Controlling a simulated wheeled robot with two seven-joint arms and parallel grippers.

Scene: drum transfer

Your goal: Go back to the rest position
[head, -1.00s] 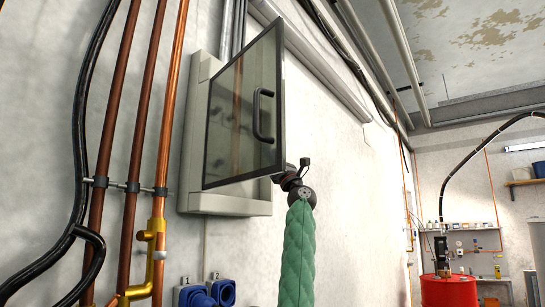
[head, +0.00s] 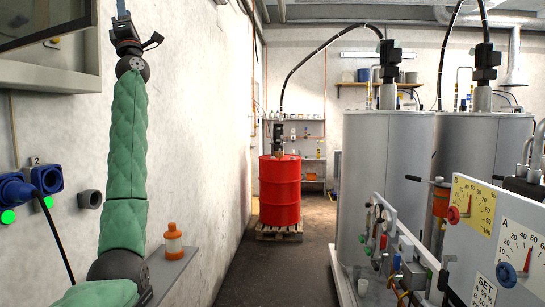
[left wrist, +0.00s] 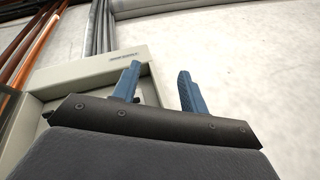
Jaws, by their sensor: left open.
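My left arm, in a green padded sleeve, reaches up along the left of the head view. Its left gripper (head: 121,10) is at the top edge, next to the wall cabinet (head: 82,62). In the left wrist view the two blue fingers of the left gripper (left wrist: 160,85) stand apart with nothing between them. The pale cabinet (left wrist: 90,70) is behind and to the left of them there. The cabinet's dark glass door (head: 38,12) is only partly in view, at the upper left. My right gripper is not in view.
A red drum (head: 280,190) stands on a pallet (head: 279,231) at the back. Grey tanks (head: 385,180) and a panel with gauges (head: 500,225) fill the right. Blue sockets (head: 47,178) are on the left wall. Floor between is clear.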

